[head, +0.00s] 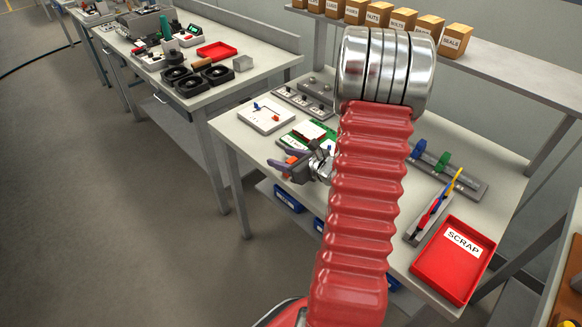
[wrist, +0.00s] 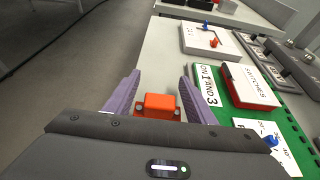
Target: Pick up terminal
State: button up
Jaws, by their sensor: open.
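An orange block with small side tabs (wrist: 157,105), likely the terminal, sits between the two purple fingers of my gripper (wrist: 158,86) in the wrist view. The fingers are spread with a gap on both sides of it. Its lower part is hidden by the gripper body, so I cannot tell what it rests on. In the head view my gripper (head: 284,163) is over the left edge of the near bench, with a bit of orange (head: 292,159) showing between the fingers.
A green board (wrist: 238,110) bears a red and white box marked SWITCHES (wrist: 250,85). A white plate (head: 266,115) lies behind it. A red SCRAP tray (head: 453,262) and a rail with green and blue parts (head: 449,172) are to the right. Boxes (head: 376,14) line the shelf.

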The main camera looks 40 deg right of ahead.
dwell(0.3)
jog(key=c, duration=1.1)
jog(key=shift+r, duration=0.1)
jog(key=shift+r, duration=4.9)
jog(key=w+a+n+y, duration=0.1)
jog(key=w+a, duration=0.1)
jog(key=a, duration=0.8)
jog(key=w+a+f+n+y, duration=0.1)
jog(key=w+a, duration=0.2)
jog(key=a, duration=0.8)
jog(key=w+a+n+y, duration=0.1)
jog(key=w+a, duration=0.1)
jog(key=a, duration=0.9)
jog(key=shift+w+f+g+y, duration=0.3)
jog(key=shift+w+f+g, duration=0.05)
jog(key=shift+f+g, duration=0.05)
jog(key=shift+s, duration=0.1)
